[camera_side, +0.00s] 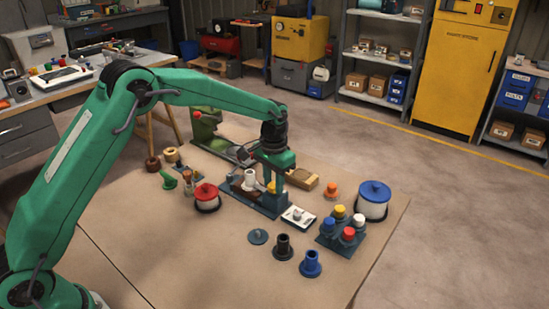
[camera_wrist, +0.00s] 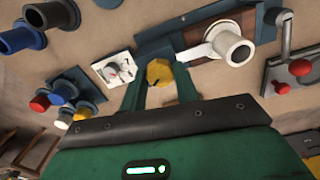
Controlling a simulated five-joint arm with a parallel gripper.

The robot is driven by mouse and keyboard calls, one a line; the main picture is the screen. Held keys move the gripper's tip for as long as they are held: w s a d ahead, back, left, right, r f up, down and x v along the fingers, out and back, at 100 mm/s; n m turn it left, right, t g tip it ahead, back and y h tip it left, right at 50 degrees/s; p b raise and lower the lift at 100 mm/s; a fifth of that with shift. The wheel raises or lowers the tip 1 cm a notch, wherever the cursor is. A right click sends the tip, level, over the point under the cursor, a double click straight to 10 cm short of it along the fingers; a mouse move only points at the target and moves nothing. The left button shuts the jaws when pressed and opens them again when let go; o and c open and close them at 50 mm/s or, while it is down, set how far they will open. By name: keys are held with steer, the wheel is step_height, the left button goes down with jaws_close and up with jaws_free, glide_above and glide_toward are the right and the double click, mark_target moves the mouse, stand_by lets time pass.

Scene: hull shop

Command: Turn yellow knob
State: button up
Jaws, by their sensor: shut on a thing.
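The yellow knob (camera_wrist: 158,73) sits between the two green fingers of my gripper (camera_wrist: 160,80) in the wrist view. A dark notch or mark shows on its face. In the side view the knob (camera_side: 271,188) shows as a small yellow spot on the dark blue base plate (camera_side: 268,207), beside a white pipe piece (camera_side: 250,180). My gripper (camera_side: 272,180) reaches down over it from above and is shut on it. Part of the knob is hidden by the fingers.
A white plate with a small dial (camera_side: 298,217) is close to the knob. A block with several coloured caps (camera_side: 341,236) stands to the right. A red-lidded jar (camera_side: 206,197) is on the left, and a blue-lidded jar (camera_side: 373,205) on the right.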

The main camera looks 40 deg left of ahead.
steer(key=n, duration=0.4)
steer(key=shift+r, duration=0.1)
steer(key=n, duration=0.3)
steer(key=shift+n, duration=0.4)
steer(key=n, duration=1)
steer(key=shift+n, duration=0.4)
steer(key=n, duration=0.3)
steer(key=shift+n, duration=0.3)
steer(key=n, duration=0.6)
steer(key=shift+n, duration=0.3)
steer(key=o, duration=1)
steer(key=shift+c, duration=0.2)
